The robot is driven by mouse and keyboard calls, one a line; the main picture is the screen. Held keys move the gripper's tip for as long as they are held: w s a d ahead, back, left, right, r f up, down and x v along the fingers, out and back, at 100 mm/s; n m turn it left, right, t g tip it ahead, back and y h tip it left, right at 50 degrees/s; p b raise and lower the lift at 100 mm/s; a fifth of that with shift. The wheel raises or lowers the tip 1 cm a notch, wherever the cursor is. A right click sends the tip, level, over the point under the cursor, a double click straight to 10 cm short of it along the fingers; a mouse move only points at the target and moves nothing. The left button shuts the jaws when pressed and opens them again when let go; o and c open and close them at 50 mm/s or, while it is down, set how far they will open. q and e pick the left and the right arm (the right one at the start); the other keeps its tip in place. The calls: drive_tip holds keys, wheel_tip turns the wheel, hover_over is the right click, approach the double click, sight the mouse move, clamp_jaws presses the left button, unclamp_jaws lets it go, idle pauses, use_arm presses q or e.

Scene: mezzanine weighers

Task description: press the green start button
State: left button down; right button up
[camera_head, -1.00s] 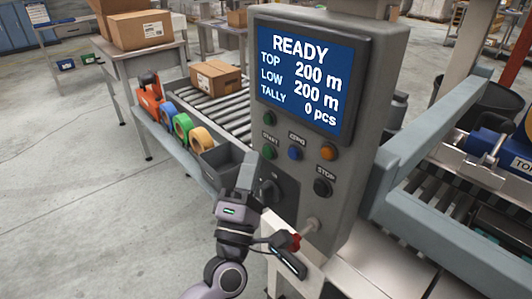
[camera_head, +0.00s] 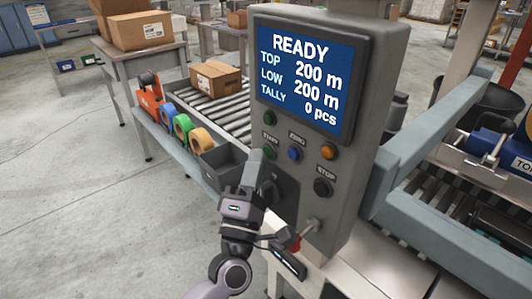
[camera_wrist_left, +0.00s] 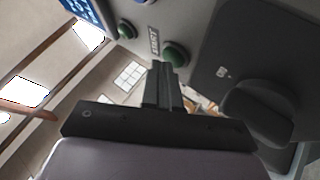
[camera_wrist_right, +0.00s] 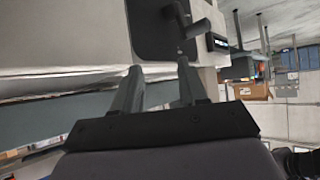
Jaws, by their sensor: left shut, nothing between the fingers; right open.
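The green start button (camera_head: 270,150) is on the grey control panel (camera_head: 372,100), below the START label, and my left fingertips partly cover it in the head view. In the left wrist view the green button (camera_wrist_left: 175,54) is just beyond the fingertips; I cannot tell whether they touch it. My left gripper (camera_head: 256,157) is shut and empty, pointing up at the panel. It also shows in the left wrist view (camera_wrist_left: 161,66). My right gripper (camera_wrist_right: 160,78) is open and empty in the right wrist view. The display (camera_head: 305,80) reads READY, with the tally at 0 pcs.
A second green round fitting (camera_head: 269,118) is above the START label. A blue button (camera_head: 295,154), an orange one (camera_head: 328,151) and a black stop button (camera_head: 323,187) are to the right. A dark bin (camera_head: 222,160) and tape rolls stand left of the panel.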

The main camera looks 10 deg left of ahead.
use_arm(q)
drive_tip(key=shift+w+d, duration=0.1)
drive_tip(key=shift+w, duration=0.05)
idle(0.4)
drive_tip(key=shift+s+a, duration=0.5)
drive_tip(key=shift+s, duration=0.2)
drive_tip(key=s+a, duration=0.1)
drive_tip(key=s, duration=0.1)
drive_tip(key=s+a+p, duration=0.1)
drive_tip(key=s+a, duration=0.1)
idle(0.3)
idle(0.5)
